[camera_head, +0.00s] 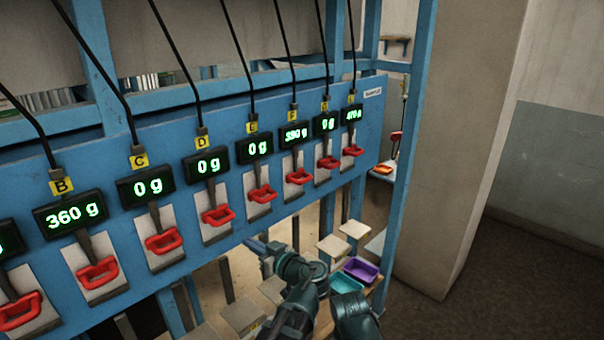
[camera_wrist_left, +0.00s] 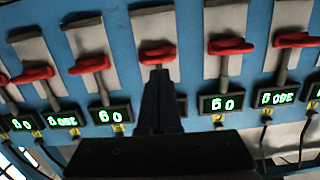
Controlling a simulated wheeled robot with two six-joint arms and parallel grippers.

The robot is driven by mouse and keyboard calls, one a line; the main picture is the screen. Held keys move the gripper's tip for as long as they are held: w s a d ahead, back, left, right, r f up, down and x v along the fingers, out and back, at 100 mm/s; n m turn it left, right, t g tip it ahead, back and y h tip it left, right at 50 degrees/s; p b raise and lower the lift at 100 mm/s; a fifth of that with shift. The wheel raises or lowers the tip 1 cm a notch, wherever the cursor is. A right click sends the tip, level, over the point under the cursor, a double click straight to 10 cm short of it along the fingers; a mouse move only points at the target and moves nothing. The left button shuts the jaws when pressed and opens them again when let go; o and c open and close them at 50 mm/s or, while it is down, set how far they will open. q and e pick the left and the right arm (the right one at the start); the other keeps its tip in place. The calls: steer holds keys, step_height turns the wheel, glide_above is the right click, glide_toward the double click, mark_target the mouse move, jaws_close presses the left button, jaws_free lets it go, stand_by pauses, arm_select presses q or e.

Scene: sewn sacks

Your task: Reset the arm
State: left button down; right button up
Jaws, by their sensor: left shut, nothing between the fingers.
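My left gripper (camera_head: 254,243) is shut and empty, in front of the blue rack panel (camera_head: 100,205), below and right of the red handle under label D (camera_head: 218,215). In the left wrist view its dark closed fingers (camera_wrist_left: 159,74) point at a red handle (camera_wrist_left: 157,53) and overlap its lower edge in the picture; I cannot tell whether they touch. They hide the display behind them. My left arm rises from the bottom of the head view. My right gripper does not show.
The panel carries a row of displays, such as 360 g at B (camera_head: 70,215), with red handles below. A teal bin (camera_head: 345,284) and a purple bin (camera_head: 361,269) stand right of my arm. A concrete pillar (camera_head: 465,140) and open floor (camera_head: 520,275) lie further right.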

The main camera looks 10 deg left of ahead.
arm_select(q)
steer(key=s+d+f+m+g+h+b, duration=0.25)
steer(key=s+f, duration=0.25)
steer(key=f, duration=0.5)
steer(key=s+d+f+m+g+h+b, duration=0.2)
steer(key=s+f+m+g+h+b, duration=0.15)
steer(key=f, duration=0.65)
steer(key=s+d+f+m+g+h+b, duration=0.4)
steer(key=s+d+f+m+h, duration=0.2)
steer(key=s+d+f+m, duration=0.2)
steer(key=s+d+f, duration=0.2)
steer(key=s, duration=0.1)
steer(key=shift+s+d, duration=0.25)
steer(key=shift+s, duration=0.05)
steer(key=shift+a, duration=0.1)
